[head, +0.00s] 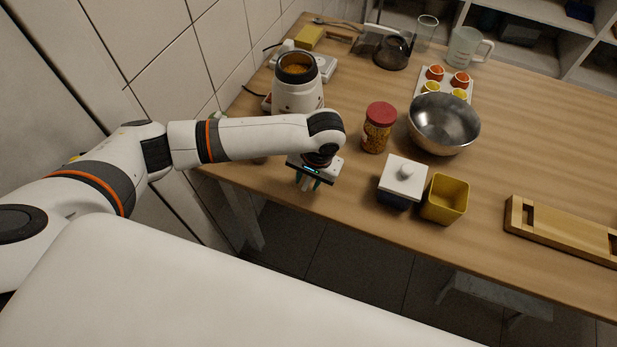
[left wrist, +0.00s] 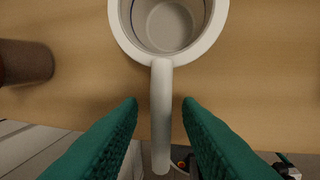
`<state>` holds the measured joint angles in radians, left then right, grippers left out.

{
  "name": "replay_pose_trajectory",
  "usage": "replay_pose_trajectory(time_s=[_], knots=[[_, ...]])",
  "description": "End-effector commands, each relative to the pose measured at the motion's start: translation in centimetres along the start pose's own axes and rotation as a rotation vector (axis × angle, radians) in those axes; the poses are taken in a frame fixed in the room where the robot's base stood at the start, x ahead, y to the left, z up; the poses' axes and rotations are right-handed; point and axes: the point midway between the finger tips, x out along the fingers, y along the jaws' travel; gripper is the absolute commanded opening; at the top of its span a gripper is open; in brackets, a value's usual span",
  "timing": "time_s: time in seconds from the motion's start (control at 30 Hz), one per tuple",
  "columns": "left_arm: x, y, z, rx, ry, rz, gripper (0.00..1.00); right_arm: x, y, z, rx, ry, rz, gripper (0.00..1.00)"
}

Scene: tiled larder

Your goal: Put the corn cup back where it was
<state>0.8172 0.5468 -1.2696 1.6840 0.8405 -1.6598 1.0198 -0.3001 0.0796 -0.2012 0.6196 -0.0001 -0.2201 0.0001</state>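A white mug (left wrist: 120,25) with a thin blue line inside shows from above in the left wrist view. It looks empty inside, and I take it for the corn cup. Its handle (left wrist: 161,110) points towards my left gripper (left wrist: 160,105). The two teal fingers stand open, one on each side of the handle, with a gap on both sides. In the head view my left gripper (head: 308,183) is at the table's front left edge, and my arm hides the mug. A white grinder-like machine (head: 298,98) with yellow-orange content stands behind my arm. My right gripper is not in view.
A red-lidded jar (head: 378,128), white lidded box (head: 402,180), yellow container (head: 446,199) and steel bowl (head: 444,124) stand right of my gripper. A brown cylinder (left wrist: 26,62) is left of the mug. A slotted wooden block (head: 560,232) lies far right. Tiled wall bounds the left.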

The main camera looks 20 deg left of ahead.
Motion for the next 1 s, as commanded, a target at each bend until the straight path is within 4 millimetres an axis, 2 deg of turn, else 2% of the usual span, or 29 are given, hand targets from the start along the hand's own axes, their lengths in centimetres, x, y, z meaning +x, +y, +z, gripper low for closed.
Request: replay_pose_trajectory(time_s=[0.17,0.4,0.6,0.77,1.0], knots=[[-2.6,-0.1,0.1,0.001,-0.005,-0.003,0.31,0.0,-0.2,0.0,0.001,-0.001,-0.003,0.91],[-7.9,-0.1,0.1,0.001,-0.004,-0.003,0.31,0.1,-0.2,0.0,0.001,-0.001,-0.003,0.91],[-10.9,-0.1,0.1,-0.001,-0.002,-0.002,0.31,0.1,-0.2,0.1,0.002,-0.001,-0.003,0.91],[-11.9,0.0,0.0,-0.001,0.000,-0.001,0.31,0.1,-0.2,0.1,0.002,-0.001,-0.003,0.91],[-12.0,0.0,0.0,-0.001,0.000,-0.001,0.31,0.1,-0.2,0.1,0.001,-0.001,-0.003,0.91]])
